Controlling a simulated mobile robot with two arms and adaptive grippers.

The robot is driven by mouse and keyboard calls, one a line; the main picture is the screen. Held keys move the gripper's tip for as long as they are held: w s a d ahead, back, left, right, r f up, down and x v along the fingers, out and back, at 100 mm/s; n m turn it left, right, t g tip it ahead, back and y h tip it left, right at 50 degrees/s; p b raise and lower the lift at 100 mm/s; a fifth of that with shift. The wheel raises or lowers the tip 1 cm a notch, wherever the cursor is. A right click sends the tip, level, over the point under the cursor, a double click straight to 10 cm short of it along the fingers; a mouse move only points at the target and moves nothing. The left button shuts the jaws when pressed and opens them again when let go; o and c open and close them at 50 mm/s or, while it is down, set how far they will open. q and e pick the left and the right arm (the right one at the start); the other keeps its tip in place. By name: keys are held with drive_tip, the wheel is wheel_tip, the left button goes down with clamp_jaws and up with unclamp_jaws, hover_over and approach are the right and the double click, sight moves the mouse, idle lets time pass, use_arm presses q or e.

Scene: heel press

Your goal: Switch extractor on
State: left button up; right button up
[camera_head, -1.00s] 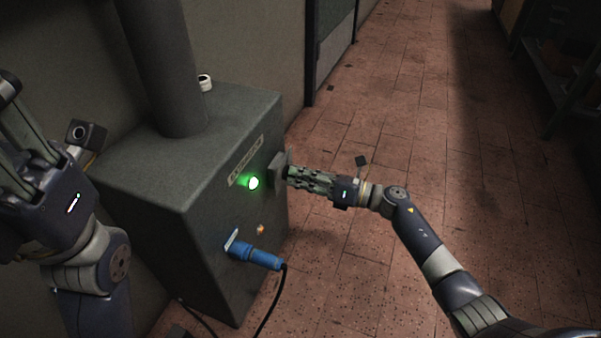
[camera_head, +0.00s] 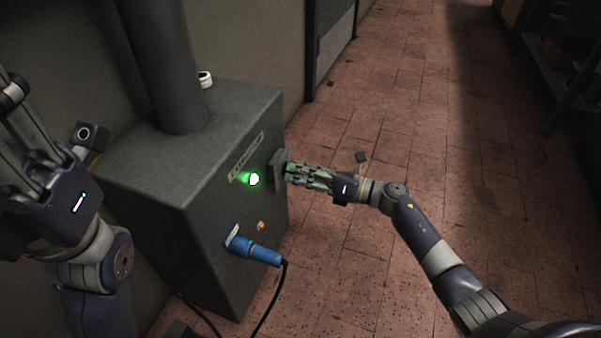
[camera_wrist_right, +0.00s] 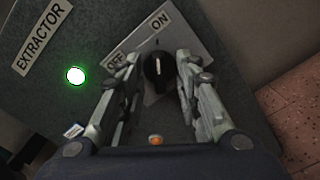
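The grey extractor box (camera_head: 150,182) stands at left in the head view. Its lit green lamp (camera_head: 254,179) also shows in the wrist view (camera_wrist_right: 76,75). There the black knob (camera_wrist_right: 158,72) sits on a tilted switch plate (camera_wrist_right: 188,58), and its white line points up, towards the ON label (camera_wrist_right: 160,21) rather than the OFF label (camera_wrist_right: 117,61). My right gripper (camera_head: 291,173) is at the plate, its two fingers apart on either side of the knob with gaps visible. My left gripper (camera_head: 22,128) is raised at the left edge; its fingertips are partly out of view.
A blue plug (camera_head: 256,250) with a black cable juts from the box below the switch. A thick pipe (camera_head: 168,70) rises from its top. Tiled floor (camera_head: 400,130) is open to the right, with shelving (camera_head: 570,75) at the far right.

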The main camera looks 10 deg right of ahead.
drive_tip(key=shift+d, duration=0.1)
drive_tip(key=v, duration=1.1)
drive_tip(key=shift+s+d, duration=0.25)
drive_tip(key=shift+s, duration=0.05)
